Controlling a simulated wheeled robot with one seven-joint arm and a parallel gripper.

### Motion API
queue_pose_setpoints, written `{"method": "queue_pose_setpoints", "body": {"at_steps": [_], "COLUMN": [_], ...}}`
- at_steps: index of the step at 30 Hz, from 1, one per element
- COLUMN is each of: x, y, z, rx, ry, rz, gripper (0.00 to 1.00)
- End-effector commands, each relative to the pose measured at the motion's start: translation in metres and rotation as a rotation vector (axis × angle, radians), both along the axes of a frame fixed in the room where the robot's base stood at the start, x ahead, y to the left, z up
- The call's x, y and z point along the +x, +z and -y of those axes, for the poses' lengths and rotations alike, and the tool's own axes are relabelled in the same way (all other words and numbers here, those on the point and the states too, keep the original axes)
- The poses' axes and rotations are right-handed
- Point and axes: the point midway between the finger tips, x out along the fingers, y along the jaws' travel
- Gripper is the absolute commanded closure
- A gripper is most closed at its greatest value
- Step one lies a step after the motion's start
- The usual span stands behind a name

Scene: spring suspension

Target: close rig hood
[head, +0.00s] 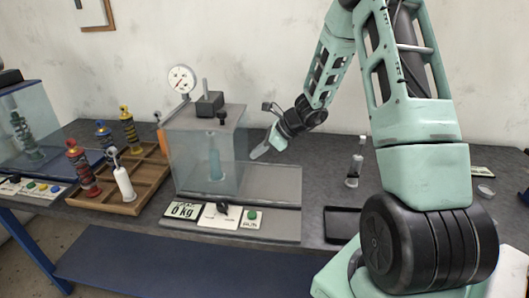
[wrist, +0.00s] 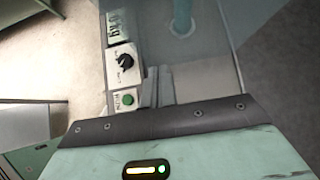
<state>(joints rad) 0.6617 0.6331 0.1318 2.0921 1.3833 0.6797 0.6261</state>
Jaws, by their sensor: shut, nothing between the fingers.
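The rig hood (head: 183,165) is a clear box-like cover around the test rig in the middle of the bench. A teal cylinder (head: 214,165) stands inside it and shows through the clear panel in the wrist view (wrist: 182,18). My gripper (head: 259,153) is just right of the hood, tilted down to the left, with its fingers shut and empty. In the wrist view the fingers (wrist: 156,86) appear close to the clear panel; I cannot tell whether they touch it. How far the hood is shut is not clear.
The control panel with a scale display (head: 181,210), black knob (wrist: 125,62) and green button (head: 252,216) is in front. A dial gauge (head: 182,79) stands behind.

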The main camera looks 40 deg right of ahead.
Motion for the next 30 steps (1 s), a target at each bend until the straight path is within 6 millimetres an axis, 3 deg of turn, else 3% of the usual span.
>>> {"method": "queue_pose_setpoints", "body": {"at_steps": [15,28,30], "x": [-0.049,-0.055,-0.054], "y": [0.063,0.070,0.071], "z": [0.044,0.048,0.035], "rx": [-0.005,-0.003,-0.018], "ry": [-0.004,-0.003,0.045], "rz": [0.000,-0.003,0.001], "gripper": [1.00,1.00,1.00]}}
